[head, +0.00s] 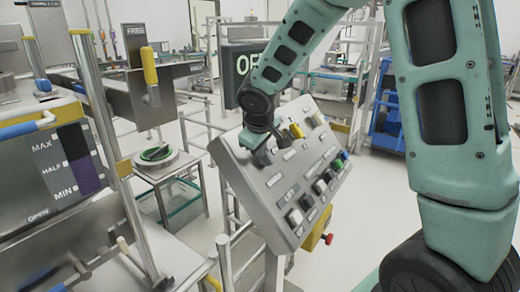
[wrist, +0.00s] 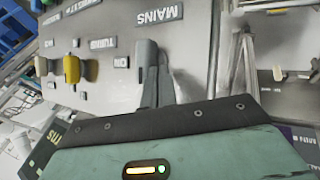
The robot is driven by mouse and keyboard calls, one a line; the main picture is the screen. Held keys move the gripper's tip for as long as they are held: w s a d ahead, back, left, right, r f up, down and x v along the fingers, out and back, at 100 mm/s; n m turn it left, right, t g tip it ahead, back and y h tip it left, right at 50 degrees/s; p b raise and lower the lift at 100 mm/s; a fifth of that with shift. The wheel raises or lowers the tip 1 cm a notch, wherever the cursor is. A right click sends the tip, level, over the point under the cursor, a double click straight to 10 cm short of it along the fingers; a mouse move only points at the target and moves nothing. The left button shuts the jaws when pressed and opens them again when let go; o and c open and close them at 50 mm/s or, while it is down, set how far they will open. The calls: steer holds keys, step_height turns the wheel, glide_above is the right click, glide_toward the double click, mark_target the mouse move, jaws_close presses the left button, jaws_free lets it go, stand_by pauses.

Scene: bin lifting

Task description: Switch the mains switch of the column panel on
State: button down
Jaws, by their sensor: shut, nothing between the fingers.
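The column panel (head: 262,195) is a tilted grey board on a stand in the middle of the head view. In the wrist view its MAINS label (wrist: 158,15) reads upside down. The mains switch (wrist: 147,52) is a grey lever below that label, with an ON mark beside it on the left. My gripper (wrist: 157,82) is shut, its dark fingertips right at the lever, seemingly touching it; nothing is held. In the head view my gripper (head: 276,134) reaches down to the panel's upper left part and partly covers the switch area.
A yellow switch (wrist: 71,68) sits beside the mains switch. Several push buttons (head: 320,187) line the panel's lower part. A dark display (head: 247,65) behind shows "OF", the rest hidden by my arm. Steel machinery (head: 95,90) stands left; a red knob (head: 328,239) sits below the panel.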

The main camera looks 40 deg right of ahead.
steer(key=shift+r, duration=0.15)
steer(key=shift+r+p, duration=0.1)
steer(key=shift+p, duration=0.5)
steer(key=shift+w+m, duration=0.1)
steer(key=shift+m, duration=0.2)
